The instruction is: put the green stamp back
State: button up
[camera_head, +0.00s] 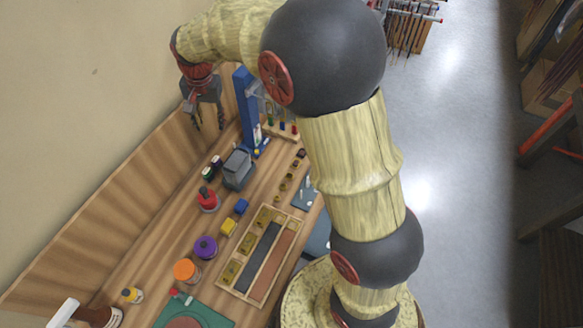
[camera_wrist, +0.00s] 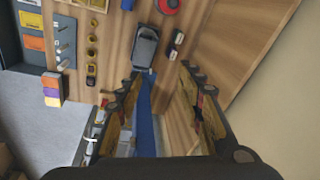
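My gripper (camera_head: 208,122) is at the upper left in the head view, raised above the back of the bench near the wooden backboard. Its fingers are apart with nothing visible between them, and they also show spread in the wrist view (camera_wrist: 160,72). A small wooden rack (camera_head: 285,133) stands right of the blue post, partly behind my arm. It holds small pieces with coloured tops; one looks green (camera_head: 270,119) and may be the green stamp, but it is too small to be sure. My gripper is left of this rack and apart from it.
A tall blue post (camera_head: 244,105) stands between my gripper and the rack. A dark grey device (camera_head: 238,168) stands in front of it. Red, purple and orange containers (camera_head: 207,199) and a partitioned wooden tray (camera_head: 258,255) occupy the bench. The wooden backboard (camera_head: 120,195) runs along the left.

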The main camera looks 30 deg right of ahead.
jog(key=s+d+r+n+t, duration=0.1)
jog(key=s+d+r+n, duration=0.15)
jog(key=s+r, duration=0.45)
jog(key=s+d+r+n+t, duration=0.1)
jog(key=s+d+r, duration=0.25)
jog(key=s, duration=0.55)
jog(key=s+d+n+t, duration=0.1)
jog(key=s+d+n, duration=0.1)
jog(key=s, duration=1.5)
jog(key=shift+s+r+n+t, duration=0.15)
jog(key=shift+r+n+t, duration=0.15)
jog(key=shift+n, duration=0.55)
